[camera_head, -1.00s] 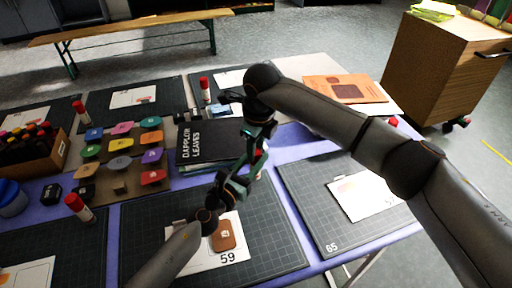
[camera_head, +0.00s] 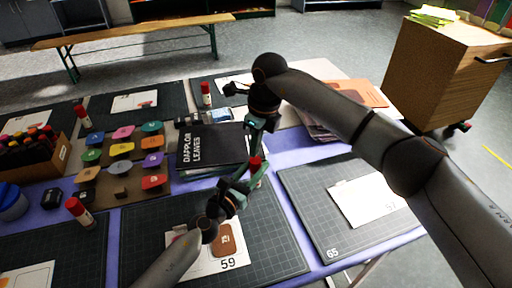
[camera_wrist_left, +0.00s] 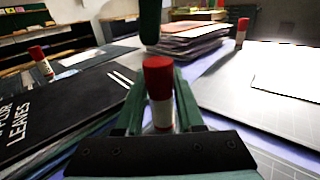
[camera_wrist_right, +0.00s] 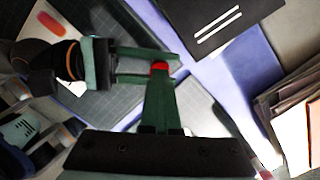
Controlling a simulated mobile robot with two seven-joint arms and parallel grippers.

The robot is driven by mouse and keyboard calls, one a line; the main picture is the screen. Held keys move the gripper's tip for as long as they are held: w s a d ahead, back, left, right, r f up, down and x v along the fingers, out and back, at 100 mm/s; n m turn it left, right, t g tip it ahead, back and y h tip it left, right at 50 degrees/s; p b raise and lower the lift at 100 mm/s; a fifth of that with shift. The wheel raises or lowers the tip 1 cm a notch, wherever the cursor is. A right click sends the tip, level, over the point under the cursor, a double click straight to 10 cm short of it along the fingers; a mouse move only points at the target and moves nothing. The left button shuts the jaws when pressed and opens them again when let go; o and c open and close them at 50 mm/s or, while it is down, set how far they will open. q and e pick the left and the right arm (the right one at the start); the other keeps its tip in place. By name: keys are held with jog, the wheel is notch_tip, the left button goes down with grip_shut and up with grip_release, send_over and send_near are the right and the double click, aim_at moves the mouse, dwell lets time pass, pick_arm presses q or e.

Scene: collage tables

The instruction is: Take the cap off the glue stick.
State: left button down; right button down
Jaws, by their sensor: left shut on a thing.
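The glue stick with its red cap (camera_wrist_left: 158,78) and white body (camera_wrist_left: 162,115) stands upright between the fingers of my left gripper (camera_wrist_left: 160,110), which is shut on the body. The cap sits on the stick, above the fingers. In the head view the cap (camera_head: 255,163) shows over my left gripper (camera_head: 245,184). My right gripper (camera_wrist_right: 158,75) comes down from above. Its fingers look together, with the red cap (camera_wrist_right: 160,68) at their tips. In the left wrist view, a right fingertip (camera_wrist_left: 150,25) hangs just above the cap, seemingly apart from it.
Other red-capped glue sticks (camera_head: 78,210) stand on the table. A dark book (camera_head: 208,146) lies left of the grippers, and a stack of papers (camera_head: 318,127) behind them to the right. A cutting mat (camera_head: 290,235) lies below. Coloured tiles (camera_head: 120,145) and a marker box (camera_head: 35,150) are at left.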

jog(key=c, duration=1.1)
grip_release()
jog(key=shift+d+f, duration=0.15)
jog(key=shift+f, duration=0.05)
pick_arm(q)
jog(key=shift+w+r, duration=0.1)
pick_arm(e)
jog(key=r, duration=0.4)
jog(key=d+r, duration=0.1)
jog(key=r, duration=0.3)
jog(key=s+r, duration=0.1)
jog(key=r, duration=0.3)
jog(key=shift+d, duration=0.25)
pick_arm(q)
jog(key=shift+c, duration=2.2)
grip_release()
